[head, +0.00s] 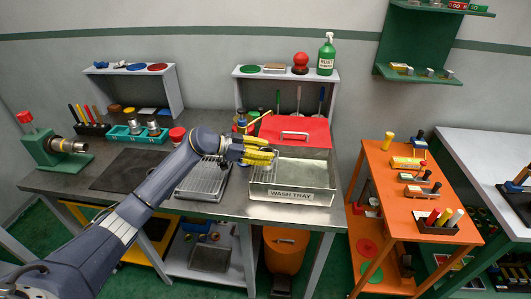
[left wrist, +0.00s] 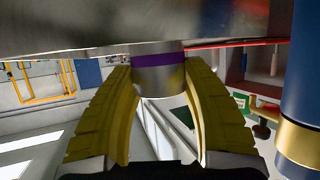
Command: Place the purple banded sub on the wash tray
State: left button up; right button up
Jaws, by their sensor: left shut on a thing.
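My left gripper (head: 268,156) is over the left back part of the wash tray (head: 291,194), a shallow metal tray with a lettered front wall on the bench. Its yellow fingers are shut on the purple banded sub (left wrist: 159,76), a grey metal cylinder with a purple band, which shows between the fingertips in the left wrist view (left wrist: 160,90). In the head view the fingers mostly hide the sub. I cannot tell whether the sub touches the tray. My right gripper is not in view.
A red lid or board with a handle (head: 295,133) stands behind the wash tray. A ribbed drying rack (head: 203,182) lies left of it, under my left arm. A dark mat (head: 125,170) and a teal holder (head: 137,134) are farther left. The tray's visible floor looks clear.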

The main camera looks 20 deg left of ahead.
pick_arm(q)
jog(key=o, duration=1.4)
jog(key=shift+r, duration=0.1)
jog(key=v, duration=1.2)
